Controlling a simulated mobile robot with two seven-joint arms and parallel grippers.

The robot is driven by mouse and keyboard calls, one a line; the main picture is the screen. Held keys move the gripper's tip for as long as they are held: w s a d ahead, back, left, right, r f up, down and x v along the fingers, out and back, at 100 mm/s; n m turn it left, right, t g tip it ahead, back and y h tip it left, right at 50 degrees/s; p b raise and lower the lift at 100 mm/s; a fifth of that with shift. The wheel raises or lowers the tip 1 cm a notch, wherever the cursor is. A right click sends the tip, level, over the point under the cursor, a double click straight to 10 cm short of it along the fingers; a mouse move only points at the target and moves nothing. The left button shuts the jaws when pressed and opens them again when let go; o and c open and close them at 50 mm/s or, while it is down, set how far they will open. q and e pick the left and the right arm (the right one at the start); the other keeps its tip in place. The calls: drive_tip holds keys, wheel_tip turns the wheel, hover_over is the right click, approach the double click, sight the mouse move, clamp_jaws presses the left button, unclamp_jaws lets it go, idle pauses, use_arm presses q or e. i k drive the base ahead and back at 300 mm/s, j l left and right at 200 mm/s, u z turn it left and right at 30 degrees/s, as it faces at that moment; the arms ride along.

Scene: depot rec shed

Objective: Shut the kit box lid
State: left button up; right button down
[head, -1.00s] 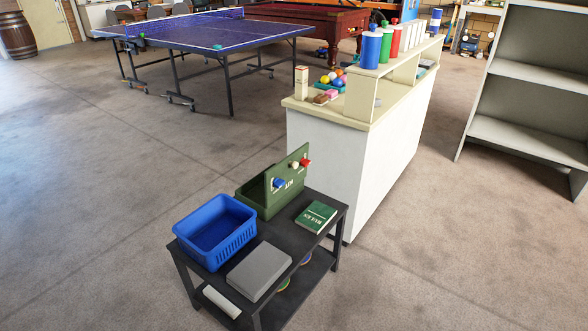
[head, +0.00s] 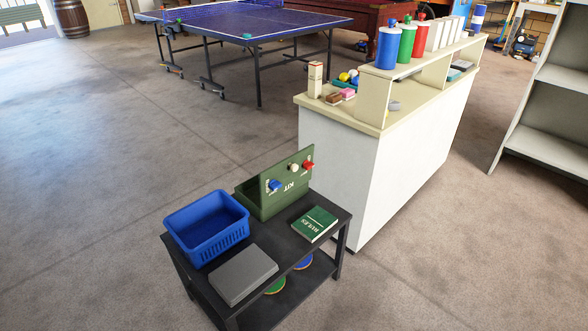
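The green kit box (head: 258,203) stands at the back of a small black table (head: 284,257). Its lid (head: 291,181) is raised, standing up at the box's right side. The lid face reads KIT and carries a blue, a white and a red knob-like piece. Part of the box's inside shows to the left of the lid. Neither of my grippers shows in the head view.
A blue basket (head: 207,229), a grey flat case (head: 243,275) and a green rules book (head: 314,223) share the table. A white counter (head: 355,165) stands close behind it. Open floor lies to the left and front right.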

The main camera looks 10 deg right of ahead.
sight(289, 171)
drive_tip(key=i+l+u, duration=0.25)
drive_tip(key=l, duration=0.15)
drive_tip(key=i+l+u, duration=0.45)
drive_tip(key=l, duration=0.2)
drive_tip(key=i+l+u, duration=0.1)
drive_tip(key=l, duration=0.25)
drive_tip(key=i, duration=0.1)
